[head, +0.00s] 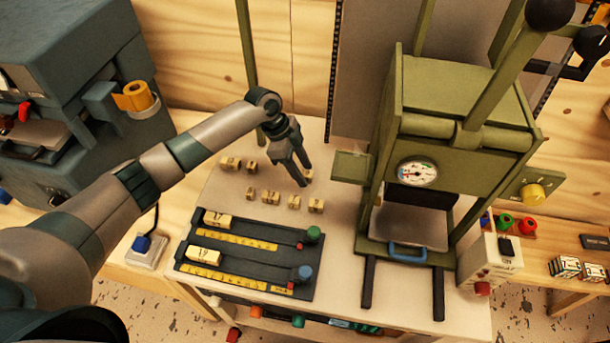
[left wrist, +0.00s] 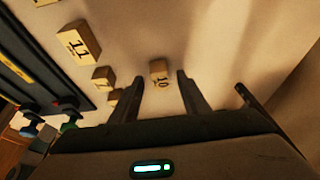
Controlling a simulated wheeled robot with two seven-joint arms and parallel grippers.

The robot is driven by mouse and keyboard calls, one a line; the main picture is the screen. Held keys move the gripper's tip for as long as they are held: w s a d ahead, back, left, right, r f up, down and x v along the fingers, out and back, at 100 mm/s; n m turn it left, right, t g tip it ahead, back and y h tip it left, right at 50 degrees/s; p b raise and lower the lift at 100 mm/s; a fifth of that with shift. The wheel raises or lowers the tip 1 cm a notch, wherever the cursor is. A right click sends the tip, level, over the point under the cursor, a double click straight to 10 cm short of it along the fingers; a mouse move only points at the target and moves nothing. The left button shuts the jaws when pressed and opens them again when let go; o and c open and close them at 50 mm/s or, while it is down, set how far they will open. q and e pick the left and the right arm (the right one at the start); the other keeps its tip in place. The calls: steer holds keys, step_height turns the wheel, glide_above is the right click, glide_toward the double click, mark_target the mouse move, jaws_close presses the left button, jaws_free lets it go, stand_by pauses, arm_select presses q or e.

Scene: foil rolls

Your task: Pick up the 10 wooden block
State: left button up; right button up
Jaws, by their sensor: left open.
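The 10 wooden block (left wrist: 159,70) is a small tan block with a dark number, seen in the left wrist view ahead of my fingers. It lies on the pale table, in line with the gap between them. In the head view a small part of a block (head: 308,176) shows by my fingertips, the rest hidden by them. My left gripper (head: 302,179) points down there, open and empty; its spread fingers also show in the left wrist view (left wrist: 160,100). My right gripper is not in view.
Several similar blocks (head: 270,197) lie close by, one marked 11 (left wrist: 78,42). A dark slide board (head: 250,262) with yellow scales lies in front. A green press (head: 465,100) with a gauge stands to the right.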

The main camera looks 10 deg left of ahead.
mark_target(310, 174)
arm_select(q)
jaws_close()
steer(key=shift+r, duration=0.15)
